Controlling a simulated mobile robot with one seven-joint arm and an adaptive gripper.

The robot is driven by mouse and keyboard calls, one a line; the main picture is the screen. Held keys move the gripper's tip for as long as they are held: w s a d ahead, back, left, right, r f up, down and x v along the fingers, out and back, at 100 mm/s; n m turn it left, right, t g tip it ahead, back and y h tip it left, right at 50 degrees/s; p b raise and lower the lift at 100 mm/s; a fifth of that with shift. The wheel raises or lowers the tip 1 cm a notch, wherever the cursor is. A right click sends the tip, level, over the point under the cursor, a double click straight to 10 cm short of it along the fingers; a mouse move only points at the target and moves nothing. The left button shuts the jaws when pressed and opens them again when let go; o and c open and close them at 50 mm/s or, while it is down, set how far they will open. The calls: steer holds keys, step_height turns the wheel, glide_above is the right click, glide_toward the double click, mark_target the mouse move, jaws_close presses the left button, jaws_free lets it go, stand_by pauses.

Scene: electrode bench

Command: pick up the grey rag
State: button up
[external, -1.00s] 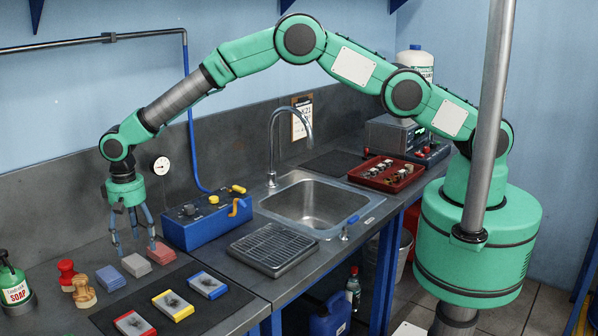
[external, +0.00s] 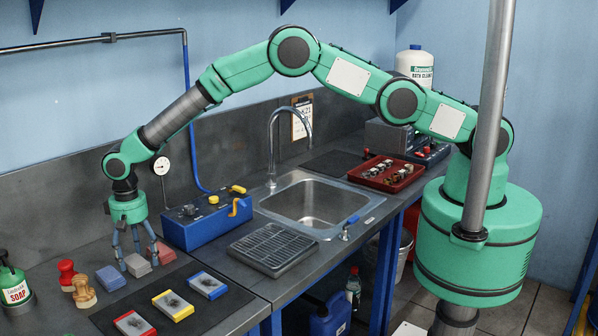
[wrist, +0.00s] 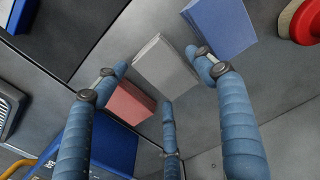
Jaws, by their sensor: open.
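The grey rag (external: 138,265) is a small folded block on the bench, between a blue rag (external: 110,278) and a red rag (external: 161,252). In the wrist view the grey rag (wrist: 167,66) lies between my blue-padded fingers, with the red rag (wrist: 131,102) and the blue rag (wrist: 222,25) on either side. My gripper (external: 136,262) points down over the grey rag, open and with nothing held. Its fingers spread around the rag; whether any finger touches it cannot be told.
Red and tan stamp-like objects (external: 84,291) stand left of the rags, beside a soap bottle (external: 14,284). A blue box (external: 205,222) with a yellow lever is at the right. A dark mat (external: 140,310) with framed pads lies in front.

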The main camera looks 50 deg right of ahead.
mark_target(141, 260)
steer(key=shift+f, duration=0.2)
steer(key=shift+c, duration=0.6)
steer(key=c, duration=0.7)
steer(key=shift+r, duration=0.15)
steer(key=shift+r, duration=1.55)
steer(key=shift+s+d+r, duration=0.15)
steer(key=shift+s, duration=0.1)
steer(key=s+d, duration=0.3)
steer(key=s+d+r, duration=0.1)
steer(key=s+d, duration=0.3)
steer(key=s+d+b, duration=0.1)
steer(key=s+d, duration=0.2)
steer(key=s, duration=0.1)
steer(key=shift+s+d+r, duration=0.15)
steer(key=shift+d, duration=0.1)
